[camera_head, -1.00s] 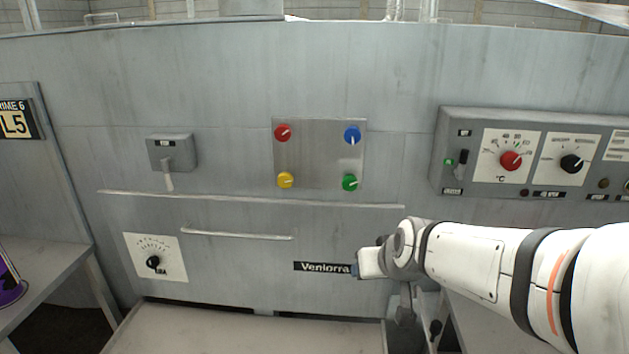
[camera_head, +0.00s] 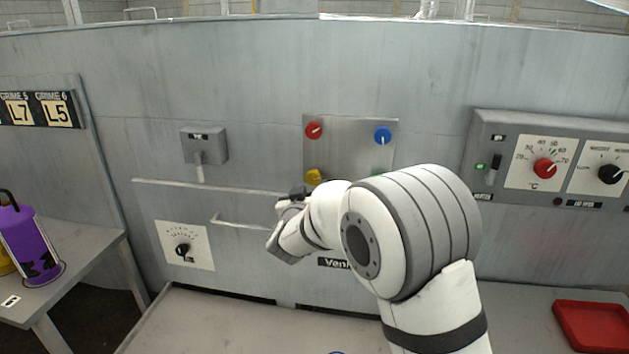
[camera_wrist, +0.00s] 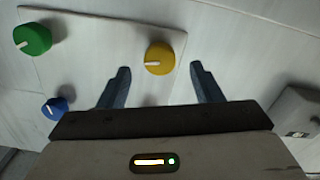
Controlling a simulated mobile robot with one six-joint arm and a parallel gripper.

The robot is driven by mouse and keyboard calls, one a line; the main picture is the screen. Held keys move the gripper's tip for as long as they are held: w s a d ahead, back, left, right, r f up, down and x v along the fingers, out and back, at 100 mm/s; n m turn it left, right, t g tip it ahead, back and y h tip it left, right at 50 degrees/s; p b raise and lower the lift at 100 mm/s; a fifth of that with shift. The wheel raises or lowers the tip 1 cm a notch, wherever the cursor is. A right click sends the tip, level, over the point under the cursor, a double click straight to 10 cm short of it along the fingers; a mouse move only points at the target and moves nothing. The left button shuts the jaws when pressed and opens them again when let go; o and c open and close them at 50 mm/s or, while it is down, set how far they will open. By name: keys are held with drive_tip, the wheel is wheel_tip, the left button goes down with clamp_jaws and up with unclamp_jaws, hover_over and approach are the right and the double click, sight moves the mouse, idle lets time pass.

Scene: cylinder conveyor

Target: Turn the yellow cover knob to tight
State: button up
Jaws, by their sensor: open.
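The yellow cover knob (camera_head: 314,176) sits at the lower left of a square metal plate (camera_head: 350,135) on the grey machine wall. In the wrist view the yellow knob (camera_wrist: 160,58) shows between and just beyond the two fingertips, with a white pointer line toward the picture's left. My gripper (camera_wrist: 160,78) is open and empty, with its fingers on either side of the knob's line and apart from it. In the head view my gripper (camera_head: 292,198) is just below and left of the knob, partly hidden by my wrist.
A red knob (camera_head: 314,131), a blue knob (camera_head: 383,136) and a green knob (camera_wrist: 33,39) share the plate. A grey switch box (camera_head: 204,145) stands left of it. A horizontal rail (camera_head: 225,187) runs below. A purple canister (camera_head: 28,243) and a red tray (camera_head: 592,325) are farther away.

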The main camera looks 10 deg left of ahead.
sight(314, 181)
drive_tip(key=shift+w+a+p, duration=0.1)
drive_tip(key=shift+w+p, duration=0.2)
drive_tip(key=shift+w, duration=2.1)
drive_tip(key=shift+c, duration=0.2)
drive_tip(key=c, duration=0.9)
drive_tip(key=shift+c, duration=0.3)
